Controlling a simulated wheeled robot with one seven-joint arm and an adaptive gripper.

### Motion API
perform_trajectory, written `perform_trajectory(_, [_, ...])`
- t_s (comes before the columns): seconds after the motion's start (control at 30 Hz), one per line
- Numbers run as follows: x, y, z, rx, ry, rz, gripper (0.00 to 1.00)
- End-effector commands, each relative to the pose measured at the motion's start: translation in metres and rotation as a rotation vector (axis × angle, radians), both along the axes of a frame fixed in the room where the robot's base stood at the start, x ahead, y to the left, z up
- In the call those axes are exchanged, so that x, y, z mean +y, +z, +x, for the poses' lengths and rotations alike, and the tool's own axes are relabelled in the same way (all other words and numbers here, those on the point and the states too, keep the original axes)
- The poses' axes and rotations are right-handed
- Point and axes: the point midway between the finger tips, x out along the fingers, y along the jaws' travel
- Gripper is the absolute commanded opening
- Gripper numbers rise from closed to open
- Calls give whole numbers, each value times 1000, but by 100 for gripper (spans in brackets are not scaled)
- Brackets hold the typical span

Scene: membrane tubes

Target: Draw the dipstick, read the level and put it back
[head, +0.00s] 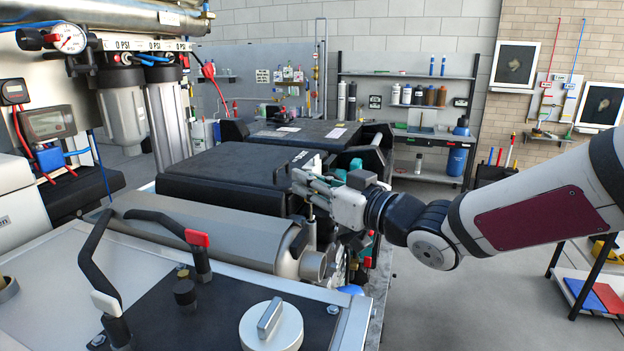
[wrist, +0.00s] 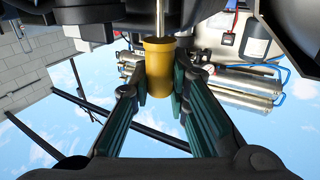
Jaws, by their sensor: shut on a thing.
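My gripper (head: 316,188) is above the right end of the machine in the head view, beside the black engine cover (head: 235,175). In the wrist view its green-lined fingers (wrist: 165,88) are closed on both sides of a yellow cylindrical dipstick handle (wrist: 159,62). A thin metal rod (wrist: 160,18) runs from the handle toward the top of the picture, between dark machine parts. Where the rod's far end lies is hidden, so I cannot tell how far it is drawn. No level mark shows. The handle is hidden in the head view.
A grey metal cylinder (head: 195,240) lies in front of the black cover. A black panel with lever handles (head: 150,225) and a round knob (head: 272,326) is nearest. Filter housings (head: 125,108) and a gauge (head: 68,37) stand left. The floor at right is mostly clear.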

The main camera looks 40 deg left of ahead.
Motion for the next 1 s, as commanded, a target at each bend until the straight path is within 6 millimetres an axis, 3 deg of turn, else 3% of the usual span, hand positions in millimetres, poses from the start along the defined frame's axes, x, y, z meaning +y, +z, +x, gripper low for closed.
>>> perform_trajectory(1.0, [0,-33,0,0,1,0,0])
